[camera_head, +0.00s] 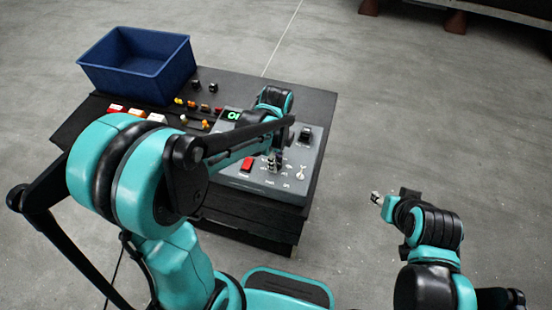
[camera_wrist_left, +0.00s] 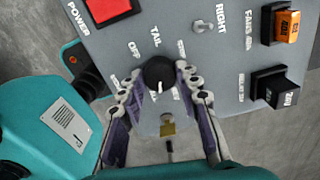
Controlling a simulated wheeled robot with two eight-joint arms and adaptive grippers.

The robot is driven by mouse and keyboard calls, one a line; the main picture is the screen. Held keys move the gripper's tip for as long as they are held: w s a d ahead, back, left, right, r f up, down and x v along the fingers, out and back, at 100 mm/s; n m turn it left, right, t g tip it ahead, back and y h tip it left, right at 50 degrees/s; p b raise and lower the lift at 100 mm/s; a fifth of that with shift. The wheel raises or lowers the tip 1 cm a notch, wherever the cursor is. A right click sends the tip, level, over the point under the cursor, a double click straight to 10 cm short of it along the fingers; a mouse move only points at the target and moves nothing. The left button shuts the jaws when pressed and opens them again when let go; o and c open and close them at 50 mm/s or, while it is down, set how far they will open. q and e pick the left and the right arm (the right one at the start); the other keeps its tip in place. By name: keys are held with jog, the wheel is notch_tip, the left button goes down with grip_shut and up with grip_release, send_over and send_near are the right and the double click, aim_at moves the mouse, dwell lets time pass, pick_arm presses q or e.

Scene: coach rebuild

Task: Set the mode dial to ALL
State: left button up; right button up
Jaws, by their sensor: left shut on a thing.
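The mode dial is a round black knob (camera_wrist_left: 158,72) on a grey control panel (camera_wrist_left: 110,40). In the left wrist view, small labels ring it, with OFF and TAIL legible; others are blurred or covered. A white mark shows on the knob's lower side. My left gripper (camera_wrist_left: 160,84) is shut on the knob, one finger at each side. In the head view, my left gripper (camera_head: 274,160) reaches down onto the panel (camera_head: 262,187), and its own arm hides part of it. My right gripper (camera_head: 379,198) hangs over bare floor, away from the panel; its jaws are too small to judge.
A red POWER button (camera_wrist_left: 109,8) and a toggle switch (camera_wrist_left: 200,25) sit near the dial. A blue bin (camera_head: 140,68) stands at the back left of the dark table (camera_head: 307,103). A green display (camera_head: 233,115) is lit.

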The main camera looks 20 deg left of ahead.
pick_arm(q)
jog(key=shift+m, duration=2)
jog(key=o, duration=1.2)
jog(key=shift+c, duration=0.2)
notch_tip(320, 180, up, 12)
